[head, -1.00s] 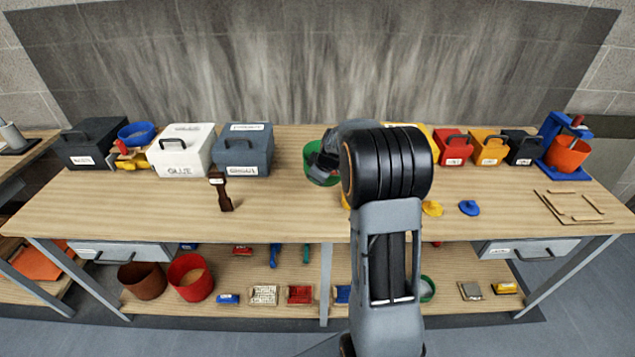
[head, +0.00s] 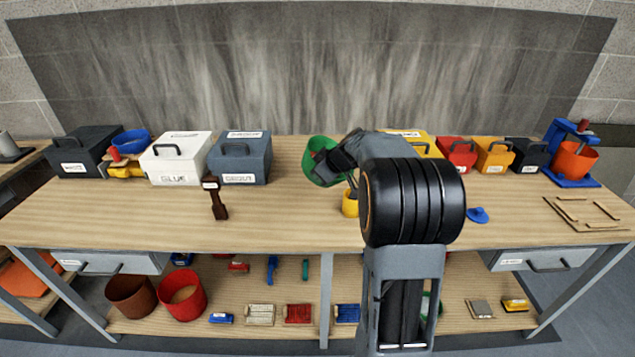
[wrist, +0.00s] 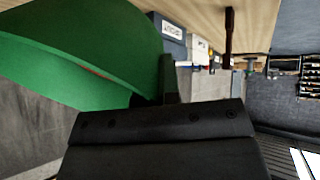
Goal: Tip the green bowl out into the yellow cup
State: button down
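The green bowl (head: 313,151) is held above the table at the middle, tilted, with its opening turned toward the right and front. Something red shows inside it. In the wrist view the bowl (wrist: 90,50) fills the upper left, close to the fingers. My gripper (head: 330,163) is shut on the bowl's rim; it also shows in the wrist view (wrist: 168,92). The yellow cup (head: 350,207) stands upright on the table, below and a little right of the bowl. My arm hides part of it, and its inside is hard to see.
A blue-grey box (head: 239,165) and a white box (head: 177,165) stand left of the bowl. A dark brown tool (head: 219,205) stands in front of them. A red box (head: 457,155) and other boxes line the back right.

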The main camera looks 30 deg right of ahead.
jog(key=t+y+b, duration=0.1)
jog(key=d+t+y+b, duration=0.1)
jog(key=b, duration=0.1)
jog(key=s+r+m+t+y+b, duration=0.1)
jog(key=b, duration=0.1)
jog(key=shift+s+d, duration=0.1)
jog(key=shift+d, duration=0.15)
jog(key=shift+t+b, duration=0.3)
jog(key=shift+b, duration=0.25)
jog(key=s+d+t+y+b, duration=0.1)
jog(key=b, duration=0.6)
jog(key=s+d+m+t+y+b, duration=0.1)
jog(key=t+b, duration=0.1)
jog(key=b, duration=0.5)
jog(key=shift+d+f+y, duration=0.15)
jog(key=shift+d+y, duration=0.05)
jog(key=shift+y, duration=0.2)
jog(key=shift+s+t+b, duration=0.15)
jog(key=shift+t+b, duration=0.15)
jog(key=shift+b, duration=0.05)
jog(key=shift+s+d+m+t+y+b, duration=0.7)
jog(key=shift+t+b, duration=0.5)
jog(key=shift+b, duration=1.7)
jog(key=shift+s+d+m+t+y+b, duration=0.35)
jog(key=shift+s+d+t+b, duration=0.55)
jog(key=shift+b, duration=2)
jog(key=shift+w+d+t+b, duration=0.1)
jog(key=shift+d+t+b, duration=0.1)
jog(key=shift+t+b, duration=0.2)
jog(key=shift+a, duration=0.1)
